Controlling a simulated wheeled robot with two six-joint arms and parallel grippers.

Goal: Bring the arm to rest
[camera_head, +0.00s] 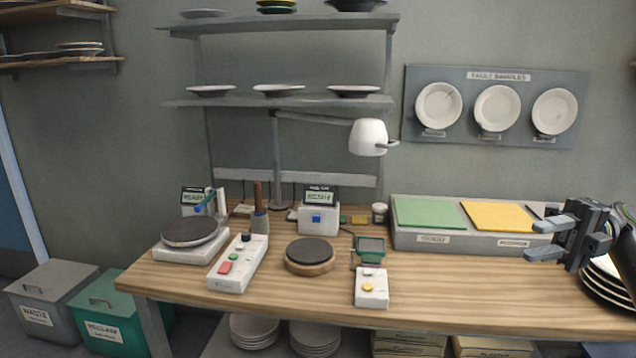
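My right gripper (540,239) is at the right side of the head view, above the right end of the wooden workbench (450,295). Its two grey fingers point left and stand apart with nothing between them. The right arm comes in from the right edge. A stack of dark-rimmed plates (606,284) lies on the bench just below and behind the gripper, partly hidden by it and the arm. No contact between gripper and plates can be made out. My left gripper and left arm are not in view.
A grey bin unit with a green pad (428,213) and a yellow pad (497,216) stands left of the gripper. A button box (371,288), a round dark-topped turntable (311,252) and a scale (190,236) stand further left.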

